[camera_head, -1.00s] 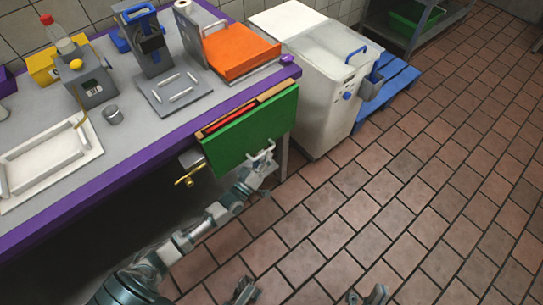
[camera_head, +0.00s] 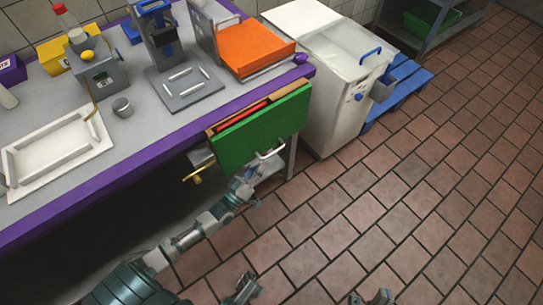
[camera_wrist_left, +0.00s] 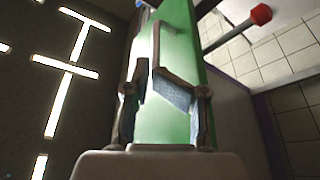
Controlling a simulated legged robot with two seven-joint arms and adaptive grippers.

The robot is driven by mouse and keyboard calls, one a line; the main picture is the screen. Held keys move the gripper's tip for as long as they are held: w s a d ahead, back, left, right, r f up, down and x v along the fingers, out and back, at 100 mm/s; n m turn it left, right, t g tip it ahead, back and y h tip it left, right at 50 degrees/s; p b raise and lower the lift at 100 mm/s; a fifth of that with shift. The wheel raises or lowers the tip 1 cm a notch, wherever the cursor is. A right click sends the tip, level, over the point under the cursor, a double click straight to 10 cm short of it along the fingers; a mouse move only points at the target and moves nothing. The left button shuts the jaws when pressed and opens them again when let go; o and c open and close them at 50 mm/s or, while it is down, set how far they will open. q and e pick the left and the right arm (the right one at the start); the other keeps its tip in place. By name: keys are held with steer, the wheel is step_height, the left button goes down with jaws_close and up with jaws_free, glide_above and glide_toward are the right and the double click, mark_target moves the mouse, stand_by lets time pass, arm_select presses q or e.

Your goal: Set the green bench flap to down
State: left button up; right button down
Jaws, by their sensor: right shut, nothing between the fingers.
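The green bench flap (camera_head: 255,137) is a flat panel at the bench's front edge, its face steeply upright, with a pale bar handle (camera_head: 271,153) low on it. My right gripper (camera_head: 243,287) is low at the bottom edge, shut and empty, partly cut off.
A wooden-edged opening with a red item (camera_head: 243,112) shows behind the flap. A brass tap-like part (camera_head: 197,174) sticks out left of it. A white bin (camera_head: 340,90) stands right of the bench (camera_head: 150,148).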

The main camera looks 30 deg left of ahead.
arm_select(q)
steer(key=s, duration=0.1)
steer(key=s+f, duration=0.1)
steer(key=s, duration=0.1)
steer(key=s+f, duration=0.1)
steer(key=shift+s+d+f, duration=0.15)
steer(key=shift+s+d, duration=0.1)
steer(key=shift+s, duration=0.15)
arm_select(e)
steer(key=shift+w+d+f, duration=0.1)
steer(key=shift+d+f, duration=0.05)
steer(key=shift+d, duration=0.15)
arm_select(q)
steer(key=shift+a, duration=0.1)
arm_select(e)
steer(key=shift+a, duration=0.1)
